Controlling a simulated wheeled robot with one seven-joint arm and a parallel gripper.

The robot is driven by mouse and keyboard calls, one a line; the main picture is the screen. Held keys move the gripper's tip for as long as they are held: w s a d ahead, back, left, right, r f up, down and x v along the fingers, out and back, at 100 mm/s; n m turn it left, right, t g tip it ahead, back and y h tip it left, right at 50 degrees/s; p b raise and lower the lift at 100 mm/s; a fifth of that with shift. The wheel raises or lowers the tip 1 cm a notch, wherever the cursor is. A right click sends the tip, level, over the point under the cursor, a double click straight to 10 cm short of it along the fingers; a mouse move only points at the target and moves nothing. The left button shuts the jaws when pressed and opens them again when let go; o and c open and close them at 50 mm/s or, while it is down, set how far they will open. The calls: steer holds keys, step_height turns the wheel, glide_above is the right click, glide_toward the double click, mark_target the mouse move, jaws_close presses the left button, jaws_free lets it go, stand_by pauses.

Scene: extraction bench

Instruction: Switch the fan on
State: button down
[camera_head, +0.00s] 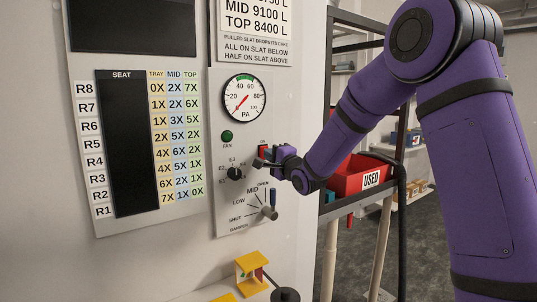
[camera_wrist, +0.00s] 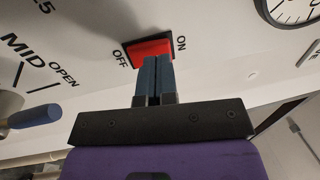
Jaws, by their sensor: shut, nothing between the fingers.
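The fan switch is a red rocker (camera_wrist: 149,47) in a black frame, marked OFF at its left end and ON at its right end in the wrist view. It is small and partly hidden by my gripper in the head view (camera_head: 262,151). My gripper (camera_wrist: 158,60) is shut and empty. Its fingertips are at the rocker's lower edge, nearer the ON end; I cannot tell whether they touch it. In the head view my gripper (camera_head: 268,158) is at the panel's right side. A dark green lamp (camera_head: 227,136) marked FAN sits left of the switch.
A round PA gauge (camera_head: 244,100) is above the switch. A black selector knob (camera_head: 234,173) and a damper lever (camera_head: 269,212) are below it. A red bin (camera_head: 358,176) marked USED stands on a rack at right.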

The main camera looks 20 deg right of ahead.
steer(key=shift+w+a+r, duration=0.1)
steer(key=shift+w+a, duration=0.1)
steer(key=shift+w, duration=0.35)
steer(key=shift+w+a+r+g, duration=0.1)
steer(key=shift+w+r+g, duration=0.15)
steer(key=shift+g, duration=0.25)
steer(key=shift+s, duration=0.1)
